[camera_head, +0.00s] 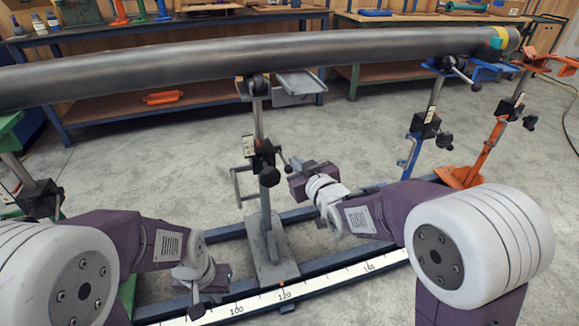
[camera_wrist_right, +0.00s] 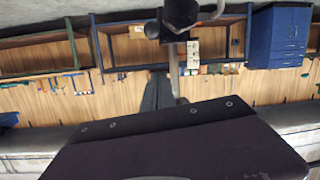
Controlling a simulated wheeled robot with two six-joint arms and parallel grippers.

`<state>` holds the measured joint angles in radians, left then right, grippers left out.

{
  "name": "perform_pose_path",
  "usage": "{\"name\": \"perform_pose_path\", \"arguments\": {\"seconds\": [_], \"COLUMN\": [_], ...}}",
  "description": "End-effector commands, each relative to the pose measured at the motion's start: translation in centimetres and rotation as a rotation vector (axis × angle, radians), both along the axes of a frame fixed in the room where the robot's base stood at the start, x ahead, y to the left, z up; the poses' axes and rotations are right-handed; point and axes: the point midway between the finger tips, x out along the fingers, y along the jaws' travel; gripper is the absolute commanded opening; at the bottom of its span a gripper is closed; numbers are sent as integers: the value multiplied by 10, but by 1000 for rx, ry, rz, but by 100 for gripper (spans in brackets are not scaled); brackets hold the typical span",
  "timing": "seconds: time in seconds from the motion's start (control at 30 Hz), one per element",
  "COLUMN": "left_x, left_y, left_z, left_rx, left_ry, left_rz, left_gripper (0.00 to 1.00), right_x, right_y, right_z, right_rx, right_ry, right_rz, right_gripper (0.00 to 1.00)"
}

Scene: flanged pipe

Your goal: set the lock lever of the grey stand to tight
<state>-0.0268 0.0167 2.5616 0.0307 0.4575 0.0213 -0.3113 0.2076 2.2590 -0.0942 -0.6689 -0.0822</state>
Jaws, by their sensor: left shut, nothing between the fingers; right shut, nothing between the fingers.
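The grey stand (camera_head: 268,240) stands on the rail below the long pipe, at the middle of the head view. My right gripper (camera_head: 294,172) is shut and empty, just right of the clamp block, near the lever's end; contact cannot be told. In the right wrist view, black clamp parts (camera_wrist_right: 178,25) show at the top, beyond my gripper. My left gripper (camera_head: 195,308) is shut and empty, low beside the rail.
The long dark pipe (camera_head: 200,68) crosses above the stands. A blue stand (camera_head: 415,145) and an orange stand (camera_head: 488,150) are to the right, a green stand (camera_head: 12,125) at the left edge. A scale strip (camera_head: 320,280) runs along the rail.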

Motion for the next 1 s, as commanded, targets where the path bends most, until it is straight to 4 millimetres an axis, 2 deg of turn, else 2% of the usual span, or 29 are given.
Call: {"name": "perform_pose_path", "arguments": {"seconds": [0.17, 0.27, 0.7, 0.8, 1.0], "left_x": [0, 0, 0, 0, 0], "left_y": [0, 0, 0, 0, 0], "left_z": [-1, -6, -38, -51, -59], "left_rx": [0, 0, 0, 0, 0], "left_ry": [1, 1, 2, 2, 2], "left_rz": [1, 2, 2, 2, 2], "left_gripper": [0, 0, 0, 0, 0], "right_x": [2, 12, 92, 82, 74], "right_y": [0, 4, 35, 28, 22], "right_z": [-1, -6, -32, -47, -57], "right_rx": [0, 0, 0, 0, -1], "right_ry": [1, 2, 3, 4, 3], "right_rz": [-1, -1, -2, -3, -3], "right_gripper": [0, 0, 0, 0, 0]}}
